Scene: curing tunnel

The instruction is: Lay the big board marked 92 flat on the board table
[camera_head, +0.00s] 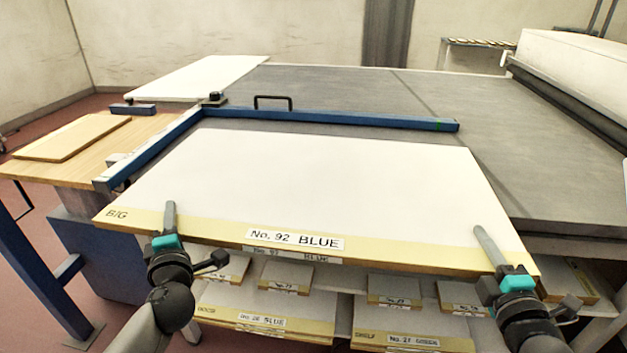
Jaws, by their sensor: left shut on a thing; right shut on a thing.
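The big board (330,190) is white with a yellow front edge and carries the labels "BIG" and "No. 92 BLUE". It spans the middle of the view and looks about level. My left gripper (168,225) is shut on its front edge near the left corner. My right gripper (497,262) is shut on its front edge near the right corner. The grey board table (350,85) extends behind and to the right of the board. The board covers the table's near part, and I cannot tell whether its underside touches the table.
A blue bar (350,120) with a black handle (272,100) lies across the table behind the board. A white board (195,78) is at the back left. A wooden side table (95,150) with a yellowish board (72,137) stands left. Shelves below hold several labelled boards (265,310).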

